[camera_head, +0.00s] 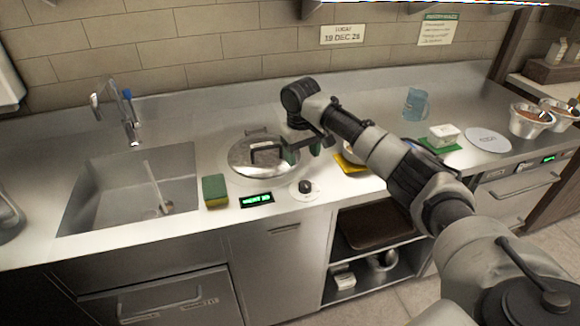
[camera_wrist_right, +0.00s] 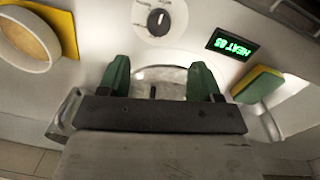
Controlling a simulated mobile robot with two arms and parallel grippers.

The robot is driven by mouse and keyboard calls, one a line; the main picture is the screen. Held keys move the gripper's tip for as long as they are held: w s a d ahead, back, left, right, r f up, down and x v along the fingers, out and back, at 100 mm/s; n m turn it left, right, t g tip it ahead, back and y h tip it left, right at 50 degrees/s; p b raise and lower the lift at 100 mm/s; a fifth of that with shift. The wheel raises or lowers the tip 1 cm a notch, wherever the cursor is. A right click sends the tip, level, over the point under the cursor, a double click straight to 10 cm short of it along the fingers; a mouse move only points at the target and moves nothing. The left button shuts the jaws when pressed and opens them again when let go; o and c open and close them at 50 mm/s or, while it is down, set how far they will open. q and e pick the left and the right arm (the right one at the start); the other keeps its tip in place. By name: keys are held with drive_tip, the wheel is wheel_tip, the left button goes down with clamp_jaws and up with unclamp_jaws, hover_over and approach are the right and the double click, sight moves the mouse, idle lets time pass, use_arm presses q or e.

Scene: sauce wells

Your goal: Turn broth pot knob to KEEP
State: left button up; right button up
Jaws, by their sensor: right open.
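The broth pot (camera_head: 262,157) has a shiny metal lid and is set in the counter left of centre. Its black knob (camera_head: 305,187) sits on a round white dial on the counter, in front and to the right of the pot. The knob also shows at the top of the wrist view (camera_wrist_right: 158,21), with a white pointer mark; the dial's lettering is too small to read. A green-lit display (camera_wrist_right: 230,45) reads about "HEAT 85". My right gripper (camera_wrist_right: 160,80) is open and empty, over the pot, apart from the knob. My left gripper is not in view.
A green and yellow sponge (camera_head: 215,191) lies left of the display (camera_head: 257,200). The sink (camera_head: 130,190) is at the left. A white bowl (camera_wrist_right: 28,40) on a yellow mat stands right of the pot. A blue cup (camera_head: 414,103) stands farther back.

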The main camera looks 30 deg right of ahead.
sight(305, 184)
drive_tip(key=shift+s+d+f, duration=0.1)
drive_tip(key=shift+d+f, duration=0.05)
drive_tip(key=shift+f, duration=0.15)
drive_tip(key=shift+s+f+p, duration=0.2)
drive_tip(key=shift+s+f, duration=0.1)
drive_tip(key=shift+f, duration=0.3)
drive_tip(key=shift+s+f+p, duration=0.15)
drive_tip(key=shift+s+f, duration=0.15)
drive_tip(key=shift+f, duration=0.25)
drive_tip(key=f, duration=0.6)
drive_tip(key=shift+w+d, duration=0.15)
drive_tip(key=shift+w, duration=0.25)
drive_tip(key=shift+s+f, duration=0.15)
drive_tip(key=shift+f, duration=0.4)
drive_tip(key=c, duration=0.9)
drive_tip(key=shift+p, duration=0.3)
